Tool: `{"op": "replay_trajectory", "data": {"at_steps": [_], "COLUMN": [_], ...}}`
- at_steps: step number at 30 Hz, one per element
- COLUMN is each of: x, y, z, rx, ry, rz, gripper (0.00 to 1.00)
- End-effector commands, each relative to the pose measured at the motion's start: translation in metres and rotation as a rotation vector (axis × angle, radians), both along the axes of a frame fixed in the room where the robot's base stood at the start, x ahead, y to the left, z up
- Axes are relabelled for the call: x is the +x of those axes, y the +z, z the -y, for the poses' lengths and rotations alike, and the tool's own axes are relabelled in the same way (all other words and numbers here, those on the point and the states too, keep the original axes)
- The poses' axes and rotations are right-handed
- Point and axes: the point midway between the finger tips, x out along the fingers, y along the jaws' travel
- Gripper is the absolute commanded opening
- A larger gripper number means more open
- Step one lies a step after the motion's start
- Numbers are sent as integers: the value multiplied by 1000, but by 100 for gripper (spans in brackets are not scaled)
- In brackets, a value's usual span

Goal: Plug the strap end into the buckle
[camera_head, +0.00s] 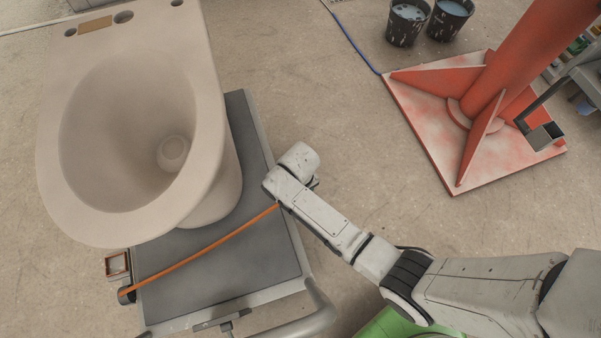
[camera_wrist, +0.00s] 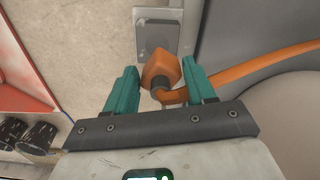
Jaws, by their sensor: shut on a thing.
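My gripper (camera_wrist: 160,76) has two teal fingers, shut on the strap end (camera_wrist: 162,67), an orange block with a dark collar. The orange strap (camera_wrist: 255,65) runs from it to the right. In the head view the strap (camera_head: 205,247) stretches across the grey cart deck from its lower left corner to my wrist. The strap end and fingertips are hidden there behind my arm. A grey block with a dark square recess, apparently the buckle (camera_wrist: 156,20), lies just beyond the strap end in the wrist view. The orange end appears apart from the recess, though the depth is hard to tell.
A large beige toilet bowl (camera_head: 130,110) stands on the cart (camera_head: 255,285). A small orange-rimmed square part (camera_head: 117,264) sits at the cart's left edge. A red column base (camera_head: 440,135) and two dark buckets (camera_head: 407,22) stand beyond.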

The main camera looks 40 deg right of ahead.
Motion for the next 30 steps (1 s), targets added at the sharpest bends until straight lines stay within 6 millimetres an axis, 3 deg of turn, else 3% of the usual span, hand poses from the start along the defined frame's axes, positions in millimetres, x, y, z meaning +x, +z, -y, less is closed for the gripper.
{"op": "replay_trajectory", "data": {"at_steps": [15,21,30], "x": [-8,-10,-10], "y": [38,41,41], "z": [0,0,0], "rx": [0,-1,-1], "ry": [-872,-1009,-1021], "rz": [1,1,1], "gripper": [28,28,28]}}
